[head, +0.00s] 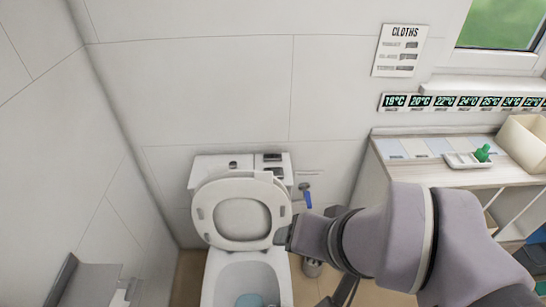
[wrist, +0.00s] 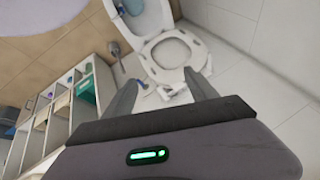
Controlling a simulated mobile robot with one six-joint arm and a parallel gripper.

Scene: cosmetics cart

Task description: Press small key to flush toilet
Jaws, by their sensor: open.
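The white toilet (head: 240,215) stands against the back wall with its lid and seat raised, blue water in the bowl. Its cistern (head: 208,168) is behind the lid. Two dark key-like pieces (head: 271,157) sit on the cistern's right top; which is the small key is hard to tell. The lid partly hides the cistern front. My gripper (wrist: 164,78) is open and empty in the wrist view, its fingers apart, with the toilet and the cistern top (wrist: 172,92) seen beyond and between them. In the head view my arm reaches in from the right, beside the toilet.
A blue-handled item (head: 307,197) hangs on the wall right of the cistern. A wooden-topped shelf unit (head: 440,178) with a white tray and a green object stands at right. A grey fixture (head: 85,285) juts out at lower left.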

